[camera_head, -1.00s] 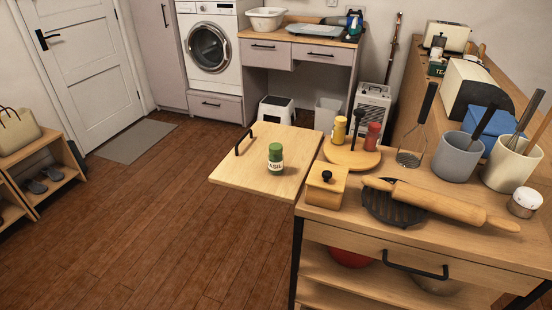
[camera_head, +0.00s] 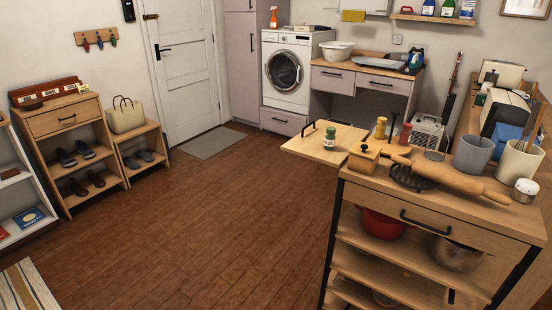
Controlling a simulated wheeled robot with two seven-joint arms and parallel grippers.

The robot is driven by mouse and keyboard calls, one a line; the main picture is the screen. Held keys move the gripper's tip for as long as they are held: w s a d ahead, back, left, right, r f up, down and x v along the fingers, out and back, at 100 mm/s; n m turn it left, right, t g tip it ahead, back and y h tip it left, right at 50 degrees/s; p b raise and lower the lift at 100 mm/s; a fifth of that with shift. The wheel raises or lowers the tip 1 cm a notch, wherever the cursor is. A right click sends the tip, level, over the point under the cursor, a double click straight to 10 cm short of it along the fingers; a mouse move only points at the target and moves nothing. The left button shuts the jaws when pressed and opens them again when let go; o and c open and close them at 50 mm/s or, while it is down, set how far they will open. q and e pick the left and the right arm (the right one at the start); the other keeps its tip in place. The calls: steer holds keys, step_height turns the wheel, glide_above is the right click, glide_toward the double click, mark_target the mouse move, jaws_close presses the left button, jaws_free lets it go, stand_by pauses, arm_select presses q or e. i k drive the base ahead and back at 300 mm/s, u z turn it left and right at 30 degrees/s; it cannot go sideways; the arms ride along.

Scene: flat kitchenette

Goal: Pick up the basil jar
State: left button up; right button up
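The basil jar (camera_head: 329,139) has a green lid and a pale label. It stands upright on a wooden board-like leaf (camera_head: 308,151) with a black handle, at the left end of the wooden counter. Nothing covers it. Neither of my grippers shows in the head view, so their places relative to the jar cannot be told.
A rolling pin (camera_head: 450,181) and a grey pot (camera_head: 473,154) are on the counter (camera_head: 440,202). The floor (camera_head: 215,210) to the left is clear.

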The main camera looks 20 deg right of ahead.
mark_target(330, 137)
steer(key=u, duration=0.75)
steer(key=i, duration=2.1)
steer(key=z, duration=1)
